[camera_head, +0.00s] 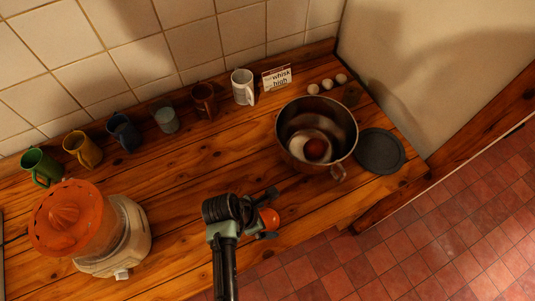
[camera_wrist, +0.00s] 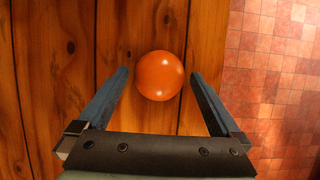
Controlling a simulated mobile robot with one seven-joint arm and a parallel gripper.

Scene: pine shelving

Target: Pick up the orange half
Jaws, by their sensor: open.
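The orange half (camera_head: 269,218) lies on the wooden counter near its front edge. In the wrist view it is a smooth, rounded orange dome (camera_wrist: 160,75), with its cut face not visible. My gripper (camera_head: 271,213) is over it, with the fingers apart. In the wrist view my gripper (camera_wrist: 160,80) has one finger on each side of the orange half, with a visible gap on both sides. Nothing is held. The height of the fingertips above the counter is hard to tell.
An orange-topped juicer (camera_head: 118,240) stands at left. A metal pot (camera_head: 288,140) holding a reddish-brown round thing (camera_head: 316,148) is behind right, beside a dark round disc (camera_head: 380,151). Several mugs (camera_head: 84,150) and a small sign (camera_head: 277,78) line the wall. The counter edge drops to red floor tiles.

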